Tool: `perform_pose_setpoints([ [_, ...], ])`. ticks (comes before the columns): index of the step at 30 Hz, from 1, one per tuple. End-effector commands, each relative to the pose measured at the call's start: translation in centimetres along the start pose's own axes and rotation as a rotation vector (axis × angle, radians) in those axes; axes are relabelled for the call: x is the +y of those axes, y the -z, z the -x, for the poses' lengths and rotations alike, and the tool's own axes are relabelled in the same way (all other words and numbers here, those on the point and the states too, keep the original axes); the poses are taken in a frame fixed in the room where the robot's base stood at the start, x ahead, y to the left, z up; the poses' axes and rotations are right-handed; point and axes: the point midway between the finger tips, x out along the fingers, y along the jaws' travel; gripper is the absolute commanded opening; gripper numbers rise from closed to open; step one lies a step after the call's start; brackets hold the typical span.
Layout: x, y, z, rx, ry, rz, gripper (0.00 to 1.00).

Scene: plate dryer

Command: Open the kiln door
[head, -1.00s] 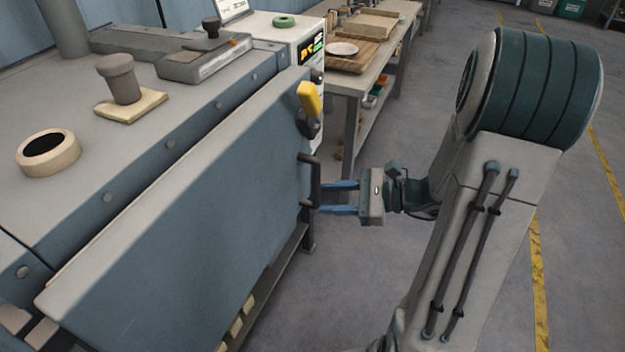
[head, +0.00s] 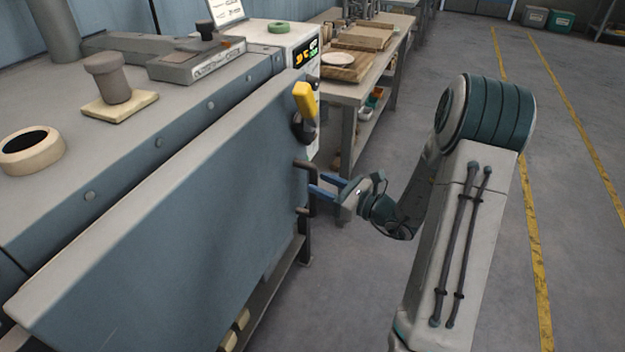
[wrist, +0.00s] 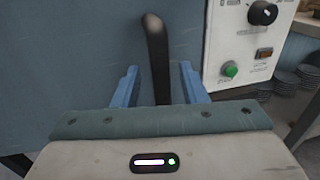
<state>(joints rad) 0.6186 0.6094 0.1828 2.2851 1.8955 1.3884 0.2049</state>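The kiln door (head: 190,215) is a large blue-grey panel with a pale top edge, filling the left and middle of the head view. How far it stands from the kiln body (head: 185,130) is hard to tell. A dark upright handle (head: 314,205) is near its right edge, below a yellow-gripped lever (head: 305,98). My gripper (head: 319,187) is at the handle with blue fingers. In the wrist view the handle (wrist: 157,60) passes between the spread fingers (wrist: 159,88), with a gap on both sides. The lower handle is hidden by the gripper body.
A control panel (wrist: 240,45) with a black knob and green button is right of the door. A workbench (head: 340,93) with boards and a plate stands behind. Stacked plates (wrist: 290,80) show at right. The floor (head: 350,300) in front is clear.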

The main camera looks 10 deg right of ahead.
Motion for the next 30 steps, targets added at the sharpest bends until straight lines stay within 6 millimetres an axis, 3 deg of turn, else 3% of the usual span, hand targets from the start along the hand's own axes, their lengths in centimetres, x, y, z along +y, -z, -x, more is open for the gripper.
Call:
perform_pose_setpoints([
  [7,0.0,0.0,-3.0,0.001,-0.001,-0.001,0.39],
  [18,0.0,0.0,-3.5,0.001,0.0,0.0,0.39],
  [22,0.0,0.0,-3.5,0.001,0.0,0.0,0.03],
  [30,0.0,0.0,-3.5,0.001,0.001,0.0,0.0],
])
